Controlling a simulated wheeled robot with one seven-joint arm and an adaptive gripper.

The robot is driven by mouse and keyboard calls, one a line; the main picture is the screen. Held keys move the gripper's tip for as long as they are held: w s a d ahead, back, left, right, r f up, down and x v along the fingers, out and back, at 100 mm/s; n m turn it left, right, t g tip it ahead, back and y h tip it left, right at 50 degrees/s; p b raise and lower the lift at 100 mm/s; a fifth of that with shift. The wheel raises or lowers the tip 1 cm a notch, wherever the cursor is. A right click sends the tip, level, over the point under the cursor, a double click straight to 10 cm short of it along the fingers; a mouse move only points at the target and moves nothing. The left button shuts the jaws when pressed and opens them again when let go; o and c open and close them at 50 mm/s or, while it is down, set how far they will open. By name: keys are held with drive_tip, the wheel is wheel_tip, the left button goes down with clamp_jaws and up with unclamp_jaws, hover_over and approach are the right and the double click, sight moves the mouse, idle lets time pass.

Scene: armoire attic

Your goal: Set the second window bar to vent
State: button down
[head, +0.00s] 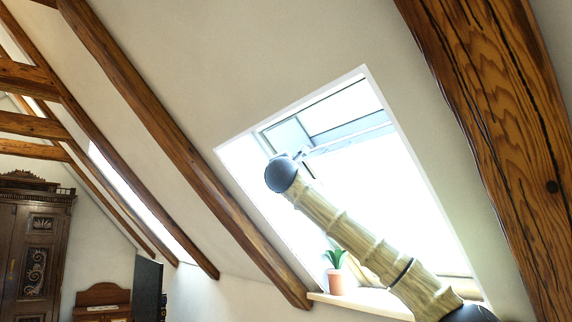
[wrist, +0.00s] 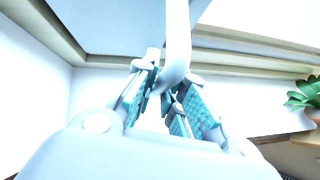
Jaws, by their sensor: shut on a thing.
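The near roof window (head: 365,190) is a bright skylight in a white frame in the sloping wall. A pale bar (head: 355,133) runs across its upper part. My arm reaches up across the window from the lower right. My gripper (head: 303,153) is at the left end of this bar, small and partly behind my wrist. In the wrist view my gripper (wrist: 170,95) has its teal-padded fingers shut on a smooth pale bar (wrist: 177,45), which curves down between them. The fingertips partly hide the gripped part. I cannot tell the exact setting of the bar.
A potted plant (head: 336,281) stands on the window sill (head: 365,301) below my arm; its leaves show in the wrist view (wrist: 305,95). Wooden beams (head: 185,145) flank the window. Another skylight (head: 130,190) and a dark armoire (head: 35,245) are farther left.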

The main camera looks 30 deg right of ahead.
drive_tip(key=shift+a+f+m+g+b, duration=0.3)
drive_tip(key=shift+a+m+g+b, duration=0.1)
drive_tip(key=shift+b, duration=0.45)
drive_tip(key=a+m+b, duration=0.1)
drive_tip(key=a+m+g+b, duration=0.2)
drive_tip(key=shift+s+a+r, duration=0.15)
drive_tip(key=shift+r, duration=0.15)
drive_tip(key=c, duration=1.5)
unclamp_jaws()
